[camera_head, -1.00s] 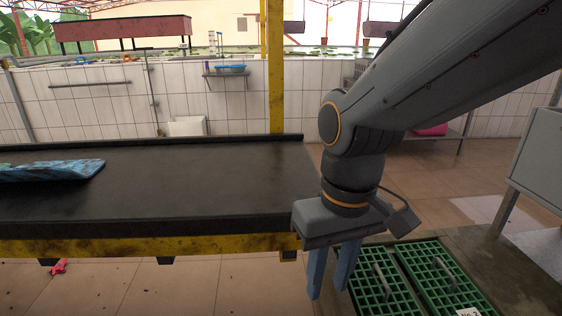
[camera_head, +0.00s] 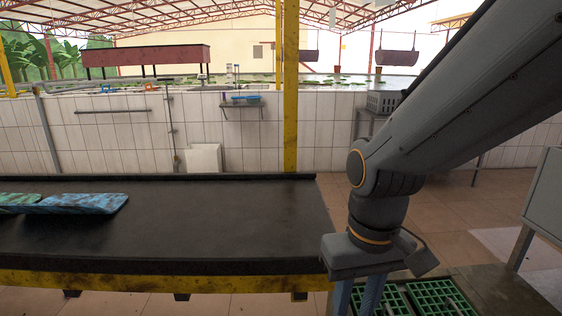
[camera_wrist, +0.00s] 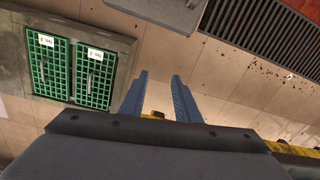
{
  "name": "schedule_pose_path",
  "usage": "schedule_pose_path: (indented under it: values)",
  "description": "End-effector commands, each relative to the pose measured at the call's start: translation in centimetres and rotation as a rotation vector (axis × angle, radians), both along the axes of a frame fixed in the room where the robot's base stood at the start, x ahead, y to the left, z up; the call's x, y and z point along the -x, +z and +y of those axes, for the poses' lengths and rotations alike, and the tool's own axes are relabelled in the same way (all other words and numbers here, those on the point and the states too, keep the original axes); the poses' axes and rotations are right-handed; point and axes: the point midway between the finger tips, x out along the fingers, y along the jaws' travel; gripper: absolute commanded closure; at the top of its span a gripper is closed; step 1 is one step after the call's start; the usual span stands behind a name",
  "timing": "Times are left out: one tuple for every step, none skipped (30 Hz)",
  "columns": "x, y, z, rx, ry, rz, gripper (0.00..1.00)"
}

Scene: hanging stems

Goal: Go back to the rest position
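My gripper (camera_head: 357,303) hangs at the right end of the dark belt table, with its fingertips cut off by the bottom edge of the head view. In the wrist view my gripper (camera_wrist: 160,76) shows two blue fingers well apart with nothing between them. The gripper is open and empty.
A dark belt table (camera_head: 200,235) with a yellow frame carries blue and green patterned flat bundles (camera_head: 85,203) at left. Green grid panels (camera_head: 432,298) with labels lie low at right; they also show in the wrist view (camera_wrist: 95,77). A grey panel (camera_head: 547,190) stands far right. A yellow post (camera_head: 290,110) rises behind the belt.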

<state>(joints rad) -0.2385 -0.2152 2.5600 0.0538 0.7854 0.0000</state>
Motion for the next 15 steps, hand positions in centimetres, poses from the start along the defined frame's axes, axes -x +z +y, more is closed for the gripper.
schedule_pose_path:
  values:
    - [0.2, 1.2, -0.5, 0.003, -0.017, 0.002, 0.71]
    - [0.2, 1.6, -0.8, 0.004, -0.026, 0.003, 0.71]
    - [0.2, 2.2, -1.2, 0.008, -0.039, 0.004, 0.71]
    - [0.1, 2.6, -1.6, 0.009, -0.049, 0.003, 0.71]
    - [0.2, 3.1, -1.9, 0.011, -0.060, 0.004, 0.71]
    - [0.2, 3.6, -2.4, 0.014, -0.073, 0.005, 0.71]
    - [0.2, 4.1, -2.8, 0.015, -0.084, 0.004, 0.71]
    - [0.2, 4.5, -3.1, 0.018, -0.094, 0.006, 0.71]
    - [0.2, 5.0, -3.6, 0.020, -0.108, 0.005, 0.71]
    - [0.3, 5.4, -4.0, 0.021, -0.118, 0.005, 0.71]
    - [0.3, 5.8, -4.3, 0.024, -0.128, 0.007, 0.71]
    - [0.4, 6.3, -4.8, 0.025, -0.141, 0.007, 0.71]
    - [0.4, 6.6, -5.1, 0.026, -0.150, 0.007, 0.71]
    - [0.5, 6.9, -5.5, 0.028, -0.159, 0.009, 0.71]
    - [0.5, 7.2, -5.9, 0.029, -0.170, 0.008, 0.71]
